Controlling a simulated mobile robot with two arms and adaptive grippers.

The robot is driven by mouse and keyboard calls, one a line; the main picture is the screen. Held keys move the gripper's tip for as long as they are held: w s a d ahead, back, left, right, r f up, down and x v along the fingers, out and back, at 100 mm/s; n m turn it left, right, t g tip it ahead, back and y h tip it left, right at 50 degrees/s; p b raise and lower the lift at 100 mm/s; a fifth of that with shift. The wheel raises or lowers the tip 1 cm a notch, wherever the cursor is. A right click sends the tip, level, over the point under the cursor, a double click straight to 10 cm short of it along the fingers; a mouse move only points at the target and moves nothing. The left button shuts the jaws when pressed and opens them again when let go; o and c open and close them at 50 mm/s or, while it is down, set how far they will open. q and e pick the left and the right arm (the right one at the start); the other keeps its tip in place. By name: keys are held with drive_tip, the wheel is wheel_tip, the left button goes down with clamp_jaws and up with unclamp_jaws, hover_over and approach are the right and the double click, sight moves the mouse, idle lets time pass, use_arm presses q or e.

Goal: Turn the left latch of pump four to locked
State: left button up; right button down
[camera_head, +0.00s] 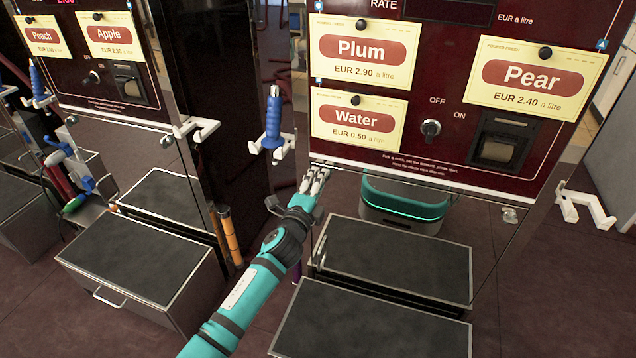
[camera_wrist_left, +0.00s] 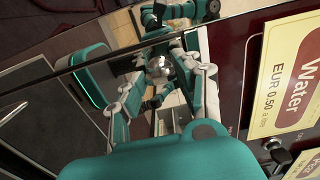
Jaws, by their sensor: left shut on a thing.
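The pump (camera_head: 480,130) with the Plum, Water and Pear cards stands in front of me; no pump number shows. My left gripper (camera_head: 315,180) reaches the upper left corner of its shiny lower panel (camera_head: 465,225). In the left wrist view my left gripper (camera_wrist_left: 160,80) is shut on a small metallic latch (camera_wrist_left: 158,66), with one finger on each side. In the head view the fingers hide this left latch, and its exact angle cannot be told. A right latch (camera_head: 508,215) shows at the panel's other upper corner. My right gripper is not in view.
The panel mirrors teal parts of me and the dark-topped box (camera_head: 375,325) on the floor before it. A blue nozzle (camera_head: 273,120) hangs in a white holder left of the pump, close to my arm. Another pump (camera_head: 95,60) stands further left.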

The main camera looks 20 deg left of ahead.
use_arm(q)
drive_tip(key=shift+a, duration=0.1)
idle(0.3)
drive_tip(key=o, duration=1.1)
drive_tip(key=shift+o, duration=0.2)
drive_tip(key=shift+s, duration=0.1)
drive_tip(key=s, duration=1.1)
drive_tip(key=shift+s+a, duration=0.2)
drive_tip(key=shift+s, duration=0.2)
